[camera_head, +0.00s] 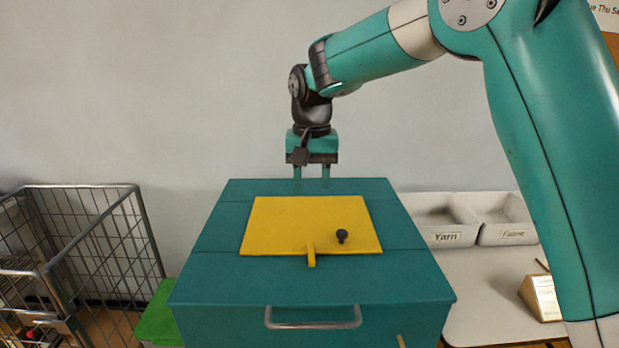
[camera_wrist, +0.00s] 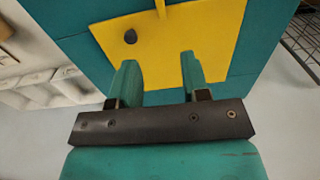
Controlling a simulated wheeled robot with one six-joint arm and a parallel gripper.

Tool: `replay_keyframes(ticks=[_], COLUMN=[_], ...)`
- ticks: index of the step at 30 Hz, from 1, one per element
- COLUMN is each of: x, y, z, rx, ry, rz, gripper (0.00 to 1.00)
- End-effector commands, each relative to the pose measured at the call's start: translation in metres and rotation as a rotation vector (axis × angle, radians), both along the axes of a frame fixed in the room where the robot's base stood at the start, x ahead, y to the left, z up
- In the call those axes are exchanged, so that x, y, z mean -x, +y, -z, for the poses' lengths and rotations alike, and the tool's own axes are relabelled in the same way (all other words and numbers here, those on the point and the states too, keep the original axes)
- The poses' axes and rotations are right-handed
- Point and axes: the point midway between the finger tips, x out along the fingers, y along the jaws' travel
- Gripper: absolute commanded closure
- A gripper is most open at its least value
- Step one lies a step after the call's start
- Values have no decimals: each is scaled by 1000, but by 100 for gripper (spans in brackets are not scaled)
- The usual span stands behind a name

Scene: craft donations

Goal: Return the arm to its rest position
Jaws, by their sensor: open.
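My gripper (camera_head: 311,180) hangs pointing down over the back part of a teal box (camera_head: 225,268) in the head view. Its two teal fingers are apart with nothing between them. In the wrist view my gripper (camera_wrist: 156,75) shows its open fingers in front of a yellow panel (camera_wrist: 205,35). The yellow panel (camera_head: 285,225) lies on top of the teal box, with a dark round knob (camera_head: 342,236) on its right part and a small yellow tab at its front edge. The knob (camera_wrist: 130,36) also shows in the wrist view, clear of the fingers.
A wire cart (camera_head: 95,240) stands at the left, beside a green block (camera_head: 160,318). At the right, a pale table (camera_head: 485,285) holds grey bins, one labelled Yarn (camera_head: 447,220), and a small sign (camera_head: 541,297). The teal box has a metal front handle (camera_head: 313,324). The air left of my arm is clear.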

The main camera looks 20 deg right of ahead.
Motion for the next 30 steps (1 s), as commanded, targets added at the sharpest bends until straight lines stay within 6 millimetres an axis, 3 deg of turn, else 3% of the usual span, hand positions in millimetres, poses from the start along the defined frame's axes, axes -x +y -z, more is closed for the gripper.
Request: replay_keyframes(ticks=[5, 8, 11, 15, 21, 25, 30], x=[1, 16, 52, 134, 248, 293, 312], y=[0, 3, 10, 24, 41, 46, 49], z=[0, -6, -17, -26, -18, -9, -5], rx=[-1, -14, -48, -129, -257, -312, -336], ry=[0, -8, -25, -64, -130, -159, -171], rz=[-5, -56, -188, -455, -780, -895, -942], gripper=[57, 57, 57, 57, 57, 57, 57])
